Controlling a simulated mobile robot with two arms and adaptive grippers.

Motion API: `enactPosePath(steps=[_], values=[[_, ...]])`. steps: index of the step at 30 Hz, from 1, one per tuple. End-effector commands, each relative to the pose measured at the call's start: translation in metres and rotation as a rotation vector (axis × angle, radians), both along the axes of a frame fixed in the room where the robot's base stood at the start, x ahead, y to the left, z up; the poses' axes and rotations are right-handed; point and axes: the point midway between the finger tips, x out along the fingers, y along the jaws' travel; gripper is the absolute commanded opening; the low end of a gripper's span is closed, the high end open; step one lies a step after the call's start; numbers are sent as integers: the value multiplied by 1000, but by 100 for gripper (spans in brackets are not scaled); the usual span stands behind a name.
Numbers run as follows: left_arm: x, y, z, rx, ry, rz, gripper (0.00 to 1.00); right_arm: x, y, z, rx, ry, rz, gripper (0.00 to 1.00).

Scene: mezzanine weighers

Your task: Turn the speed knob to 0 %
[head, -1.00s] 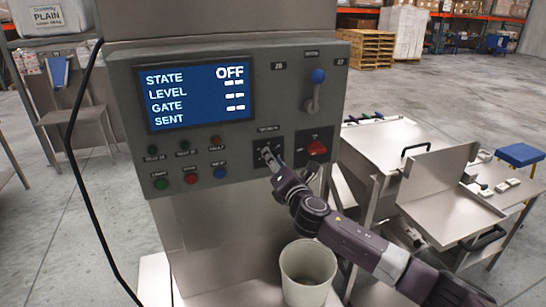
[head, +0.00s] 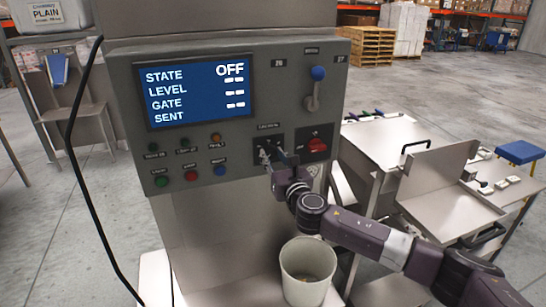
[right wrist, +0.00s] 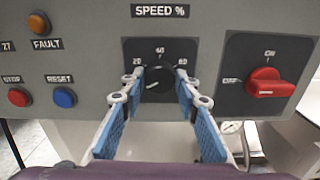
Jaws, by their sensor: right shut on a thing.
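A small pale mark shows on the knob's lower left side. My right gripper (right wrist: 160,82) is shut on the knob, one blue-padded finger on each side. In the head view my right gripper (head: 272,160) reaches the speed plate (head: 275,138) from the lower right, and its fingers hide most of the knob. My left gripper is in neither view.
A red rotary switch (right wrist: 268,84) sits close right of the knob, by OFF and ON marks. Push buttons (head: 190,175) lie to the left. The screen (head: 196,91) reads STATE OFF. A lever (head: 314,90) is above right; a pale bucket (head: 307,272) stands below.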

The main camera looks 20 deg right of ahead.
Motion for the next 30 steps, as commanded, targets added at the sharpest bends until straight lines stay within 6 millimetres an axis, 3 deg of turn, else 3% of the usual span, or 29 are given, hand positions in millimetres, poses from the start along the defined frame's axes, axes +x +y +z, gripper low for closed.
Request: enactPosePath(steps=[20,21,25,30], values=[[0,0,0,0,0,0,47,-1,0,-3,-67,2,1,5],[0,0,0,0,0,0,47,-1,0,-3,-67,2,1,31],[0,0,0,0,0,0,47,0,0,-2,-65,1,0,46],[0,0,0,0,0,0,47,0,0,-1,-64,0,0,47]])
